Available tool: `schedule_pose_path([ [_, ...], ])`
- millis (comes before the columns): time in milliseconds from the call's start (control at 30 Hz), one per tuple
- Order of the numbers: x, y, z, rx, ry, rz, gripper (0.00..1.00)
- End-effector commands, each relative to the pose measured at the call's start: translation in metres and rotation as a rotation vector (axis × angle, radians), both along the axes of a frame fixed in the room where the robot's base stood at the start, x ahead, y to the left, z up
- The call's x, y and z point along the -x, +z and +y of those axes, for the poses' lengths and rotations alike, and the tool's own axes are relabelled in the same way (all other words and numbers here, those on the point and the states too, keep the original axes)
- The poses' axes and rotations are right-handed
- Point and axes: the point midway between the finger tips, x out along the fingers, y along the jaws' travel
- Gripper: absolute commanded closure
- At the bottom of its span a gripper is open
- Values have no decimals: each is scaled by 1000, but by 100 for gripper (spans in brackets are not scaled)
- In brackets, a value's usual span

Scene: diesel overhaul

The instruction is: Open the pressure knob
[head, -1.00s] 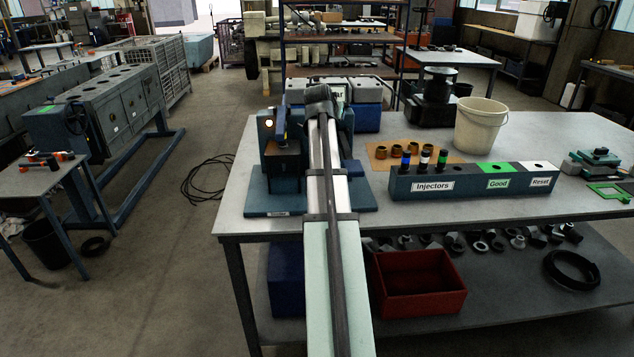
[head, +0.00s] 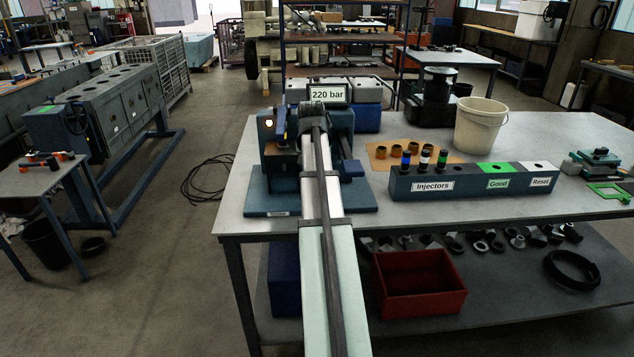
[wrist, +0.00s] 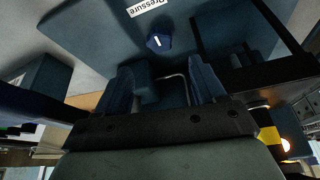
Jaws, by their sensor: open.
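The pressure knob (wrist: 158,41) is a small dark blue knob with a white pointer line. In the wrist view it sits on a blue surface below a white "Pressure" label (wrist: 148,6). My gripper (wrist: 163,75) has its two blue fingers apart with nothing held between them. The knob appears just beyond the fingertips, near the middle of the gap, and apart from them. In the head view my arm reaches over the blue test stand (head: 262,188), and the knob and fingers are hidden behind it. A sign (head: 328,95) above the stand reads "220 bar".
A long block (head: 470,181) labelled Injectors, Good and Reset stands to the right, with several injectors in it. A cream bucket (head: 480,125) stands behind it. The table's front left is bare.

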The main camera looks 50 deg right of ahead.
Motion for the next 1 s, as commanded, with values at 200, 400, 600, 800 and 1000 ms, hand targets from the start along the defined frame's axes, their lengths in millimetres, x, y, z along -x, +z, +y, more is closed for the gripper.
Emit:
schedule_pose_path([
  [200, -8, -32, -12, 0, -1, 0, 31],
  [400, -14, -60, -21, 0, -1, 0, 31],
  [600, -18, -79, -28, 1, -1, -1, 31],
  [800, -20, -87, -31, 3, -1, -3, 31],
  [1000, -20, -88, -31, 3, -1, -3, 31],
])
